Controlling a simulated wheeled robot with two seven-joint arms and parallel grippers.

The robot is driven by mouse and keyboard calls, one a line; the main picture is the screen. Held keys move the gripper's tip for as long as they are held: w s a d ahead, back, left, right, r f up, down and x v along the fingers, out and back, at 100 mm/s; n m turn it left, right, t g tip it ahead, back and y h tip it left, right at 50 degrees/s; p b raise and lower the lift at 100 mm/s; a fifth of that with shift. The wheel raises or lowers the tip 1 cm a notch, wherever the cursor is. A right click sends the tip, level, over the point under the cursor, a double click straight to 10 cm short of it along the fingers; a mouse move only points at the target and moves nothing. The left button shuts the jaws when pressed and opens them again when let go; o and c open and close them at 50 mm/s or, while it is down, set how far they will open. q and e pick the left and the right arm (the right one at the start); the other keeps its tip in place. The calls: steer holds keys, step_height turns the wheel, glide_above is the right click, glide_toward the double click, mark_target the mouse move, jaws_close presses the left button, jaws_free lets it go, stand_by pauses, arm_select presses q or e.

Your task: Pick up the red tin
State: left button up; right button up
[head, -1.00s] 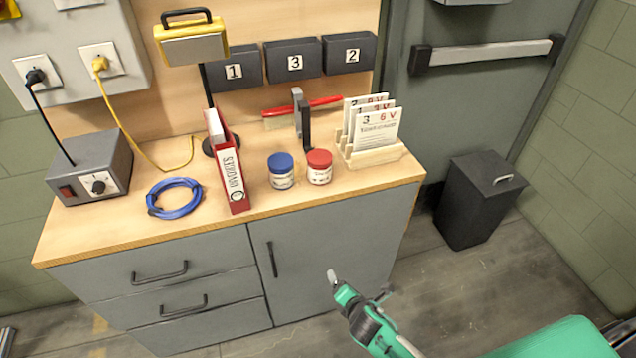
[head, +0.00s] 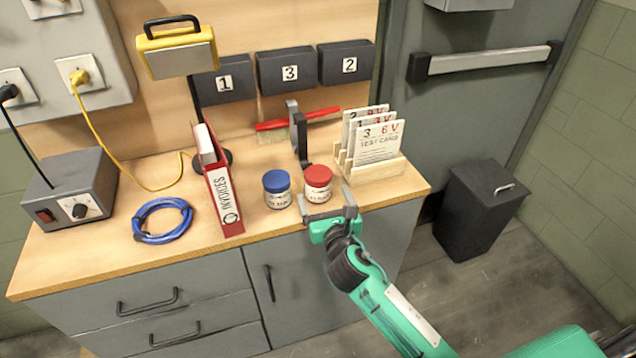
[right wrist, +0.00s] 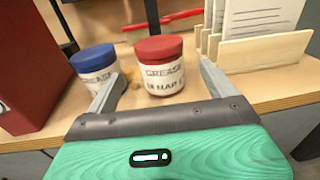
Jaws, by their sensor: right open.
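The red tin (head: 317,184), with a red lid and a white label, stands upright on the wooden counter. In the right wrist view the red tin (right wrist: 160,68) is just ahead of the fingers, between their lines, and its label reads "GREASE". My right gripper (head: 326,205) is open and empty at the counter's front edge, right in front of the tin. In the right wrist view the open fingers of the right gripper (right wrist: 160,88) point towards the tin; I cannot tell that either one touches it. My left gripper is not in view.
A blue-lidded tin (head: 277,189) stands close to the left of the red one. A red binder (head: 222,185) is further left. A wooden card rack (head: 375,168) is close on the right. A black bracket (head: 300,138) and red-handled brush (head: 298,120) are behind.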

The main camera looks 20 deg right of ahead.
mark_target(318, 179)
steer(key=shift+w+d+p, duration=0.15)
steer(key=shift+w+p, duration=0.05)
steer(key=shift+w, duration=1.55)
steer(key=shift+w+d+p, duration=0.1)
steer(key=shift+w+p, duration=0.05)
steer(key=shift+w, duration=1.6)
steer(key=shift+c, duration=0.5)
steer(key=c, duration=1.1)
